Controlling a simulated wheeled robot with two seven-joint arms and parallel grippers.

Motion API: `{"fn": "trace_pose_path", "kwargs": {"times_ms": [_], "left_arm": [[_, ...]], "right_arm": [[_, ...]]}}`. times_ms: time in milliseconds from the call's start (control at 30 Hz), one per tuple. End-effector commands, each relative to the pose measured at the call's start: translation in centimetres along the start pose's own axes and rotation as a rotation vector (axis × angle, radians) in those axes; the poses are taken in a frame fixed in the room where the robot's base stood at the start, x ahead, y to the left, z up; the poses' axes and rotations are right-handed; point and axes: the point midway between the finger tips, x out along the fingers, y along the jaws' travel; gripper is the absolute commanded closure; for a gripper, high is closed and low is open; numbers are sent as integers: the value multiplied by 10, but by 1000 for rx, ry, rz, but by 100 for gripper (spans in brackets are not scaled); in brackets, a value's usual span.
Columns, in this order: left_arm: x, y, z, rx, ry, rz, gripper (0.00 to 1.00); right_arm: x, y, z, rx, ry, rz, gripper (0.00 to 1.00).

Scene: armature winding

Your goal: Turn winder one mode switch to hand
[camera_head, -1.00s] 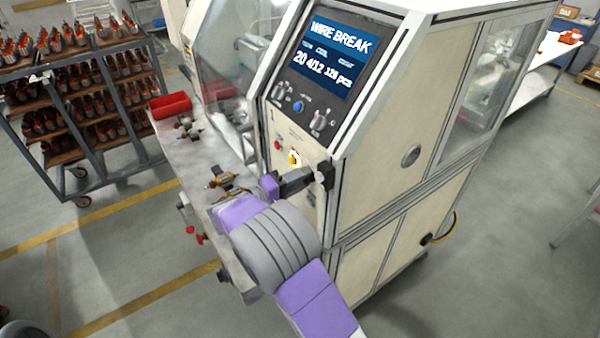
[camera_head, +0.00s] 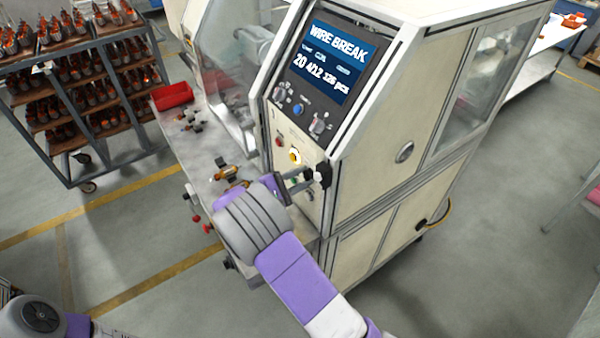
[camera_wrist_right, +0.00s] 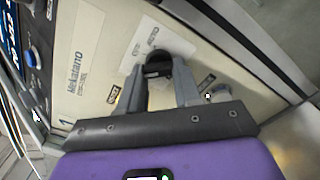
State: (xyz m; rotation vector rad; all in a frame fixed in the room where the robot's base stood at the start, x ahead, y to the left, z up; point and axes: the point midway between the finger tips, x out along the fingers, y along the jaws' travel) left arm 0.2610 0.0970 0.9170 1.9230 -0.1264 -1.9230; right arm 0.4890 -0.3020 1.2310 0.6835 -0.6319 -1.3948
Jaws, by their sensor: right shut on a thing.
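The winder's mode switch looks to be the black knob (camera_wrist_right: 157,65) on the cream panel in the right wrist view. A white label plate lies behind it. My left gripper is out of view.
The winder's screen (camera_head: 329,63) reads WIRE BREAK. Below it are a blue button (camera_head: 298,110), two more knobs and a yellow button (camera_head: 295,156). A metal bench (camera_head: 208,155) with a red bin (camera_head: 172,96) adjoins the winder. A loaded rack (camera_head: 85,85) stands left.

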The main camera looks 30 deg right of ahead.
Motion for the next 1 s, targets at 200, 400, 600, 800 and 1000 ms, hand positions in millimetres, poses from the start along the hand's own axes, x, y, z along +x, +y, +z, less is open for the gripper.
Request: {"fn": "trace_pose_path", "kwargs": {"times_ms": [200, 400, 600, 800, 1000], "left_arm": [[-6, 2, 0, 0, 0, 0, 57], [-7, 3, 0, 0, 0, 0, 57], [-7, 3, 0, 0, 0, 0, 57], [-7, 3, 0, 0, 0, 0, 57], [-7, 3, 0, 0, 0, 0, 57]], "right_arm": [[0, 0, 0, -63, 0, 0, 97], [0, -1, 0, -83, 0, 0, 97], [0, -1, 0, -84, 1, 0, 97], [0, -1, 0, -84, 1, 0, 56], [0, -1, 0, -82, 0, 0, 41]]}}
